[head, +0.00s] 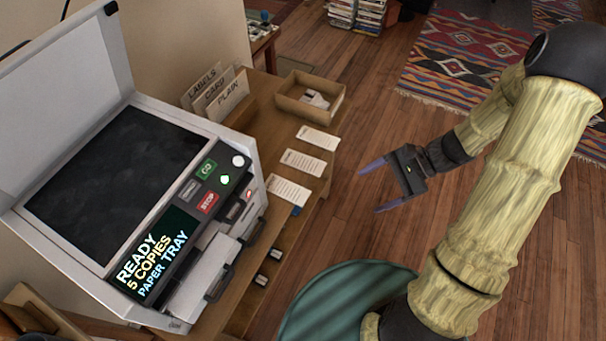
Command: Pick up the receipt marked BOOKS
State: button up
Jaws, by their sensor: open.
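Three white paper slips lie in a row along the right edge of the wooden desk: a far slip (318,138), a middle slip (303,163) and a near slip (288,190). Each bears small print too small to read, so I cannot tell which is marked BOOKS. My gripper (369,187) is open and empty. It is in the air to the right of the desk edge, over the floor, with its fingers pointing left toward the slips. It touches none of them.
A copier (240,163) with raised lid fills the left. Behind it stand dividers marked LABELS, CARD and PLAIN (228,96). An open wooden tray (327,111) holding small pale items sits beyond the slips. A small blue object (296,210) lies by the near slip.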

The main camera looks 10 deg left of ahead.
jog(key=w+d+f+m+t+y+b, duration=0.2)
jog(key=w+f+m+t+y+b, duration=0.1)
jog(key=f, duration=0.5)
jog(key=w+d+f+m+t+y+b, duration=0.2)
jog(key=w+f+m+t+y+b, duration=0.2)
jog(key=f+b, duration=0.5)
jog(key=w+m+t, duration=0.1)
jog(key=w+m, duration=0.1)
jog(key=w, duration=0.1)
jog(key=shift+m, duration=0.3)
jog(key=shift+s+d, duration=0.1)
jog(key=shift+d, duration=0.1)
jog(key=b+x, duration=0.1)
jog(key=x, duration=1.1)
jog(key=shift+r, duration=0.2)
jog(key=shift+a, duration=0.1)
jog(key=b, duration=0.1)
send_near(303, 162)
jog(key=a, duration=0.2)
jog(key=shift+w+f, duration=0.35)
